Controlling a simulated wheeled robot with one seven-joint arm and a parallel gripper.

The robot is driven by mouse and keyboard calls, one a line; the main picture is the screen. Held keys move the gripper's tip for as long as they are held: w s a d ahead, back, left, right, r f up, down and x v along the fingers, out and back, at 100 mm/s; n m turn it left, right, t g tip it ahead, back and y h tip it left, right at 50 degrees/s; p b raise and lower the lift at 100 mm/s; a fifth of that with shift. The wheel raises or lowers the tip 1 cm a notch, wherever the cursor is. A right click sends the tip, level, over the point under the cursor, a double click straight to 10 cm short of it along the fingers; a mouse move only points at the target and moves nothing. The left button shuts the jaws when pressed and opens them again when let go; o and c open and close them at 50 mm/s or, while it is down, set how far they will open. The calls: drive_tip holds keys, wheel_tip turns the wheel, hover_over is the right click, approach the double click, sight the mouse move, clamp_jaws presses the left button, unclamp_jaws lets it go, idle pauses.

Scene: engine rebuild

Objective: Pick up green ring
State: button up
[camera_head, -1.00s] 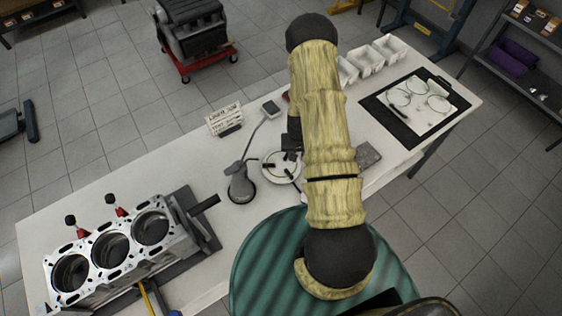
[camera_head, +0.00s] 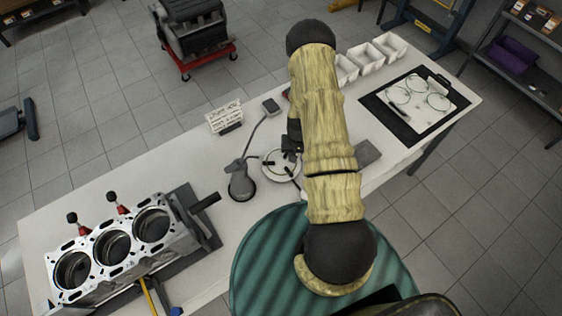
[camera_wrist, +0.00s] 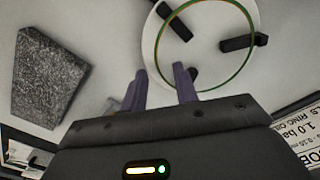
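The green ring (camera_wrist: 228,80) shows in the wrist view as a thin green and orange hoop. It lies over a round white fixture (camera_wrist: 150,42) with dark blocks on it. My gripper (camera_wrist: 160,70) is open and empty. Its two dark fingers point at the near side of the ring, the right finger close to the rim; I cannot tell whether it touches. In the head view the white fixture (camera_head: 270,174) sits on the table beside my arm, and the ring is too thin to make out there. My gripper (camera_head: 291,146) is partly hidden by my forearm.
A grey lamp-like tool (camera_head: 241,183) stands left of the fixture, with a sign (camera_head: 225,117) behind. An engine block (camera_head: 113,247) fills the table's left end. White bins (camera_head: 366,60) and a black mat with rings (camera_head: 384,118) lie right. A grey textured block (camera_wrist: 45,75) is nearby.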

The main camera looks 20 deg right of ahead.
drive_tip(key=shift+f, duration=0.2)
idle(0.3)
clamp_jaws()
